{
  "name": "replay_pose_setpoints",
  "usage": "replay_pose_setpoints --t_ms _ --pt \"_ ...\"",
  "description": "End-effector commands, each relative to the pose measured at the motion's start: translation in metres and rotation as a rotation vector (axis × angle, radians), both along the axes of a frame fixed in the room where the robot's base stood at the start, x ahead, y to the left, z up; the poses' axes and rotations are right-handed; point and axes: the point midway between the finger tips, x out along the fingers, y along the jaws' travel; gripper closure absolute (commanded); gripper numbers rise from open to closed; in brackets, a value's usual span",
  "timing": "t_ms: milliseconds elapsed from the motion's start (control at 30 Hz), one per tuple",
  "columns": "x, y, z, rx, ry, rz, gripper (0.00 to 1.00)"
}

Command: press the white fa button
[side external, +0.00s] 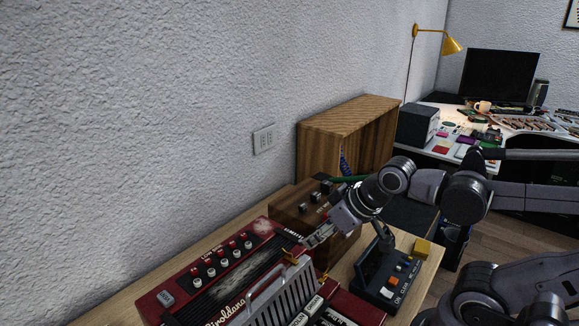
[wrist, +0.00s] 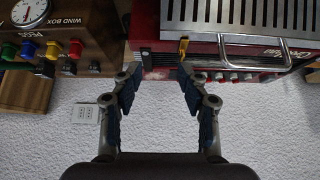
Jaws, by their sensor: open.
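The red instrument (side external: 185,279) sits on the table at the lower middle of the side view and at the top of the wrist view (wrist: 150,60). White keys with dark marks (side external: 314,304) show at its near edge in the side view; the marks are too small to read, so I cannot tell which is fa. A row of pale knobs (wrist: 215,77) lines its edge in the wrist view. My gripper (side external: 310,240) is above the instrument's far end in the side view. In the wrist view its two fingers (wrist: 159,78) are spread apart, with nothing between them.
A wooden box with a gauge and coloured knobs (wrist: 50,45) stands beside the instrument. A metal handle (wrist: 255,50) and a yellow piece (wrist: 183,47) stick out from the instrument. A dark control box (side external: 383,282) stands at right. The textured wall (side external: 130,130) is behind.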

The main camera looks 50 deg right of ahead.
Motion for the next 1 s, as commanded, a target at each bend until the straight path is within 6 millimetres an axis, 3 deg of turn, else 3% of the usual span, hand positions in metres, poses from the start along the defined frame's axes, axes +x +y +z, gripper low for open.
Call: replay_pose_setpoints --t_ms 33,100,133,1000 --pt "0.0001 0.0001 0.0001 0.000 0.000 0.000 0.78" --pt "0.0000 0.0001 0.0001 0.000 0.000 0.000 0.98" --pt "0.0000 0.0002 0.0001 0.000 0.000 0.000 1.00" --pt "0.0000 0.0002 0.0001 0.000 0.001 0.000 1.00"
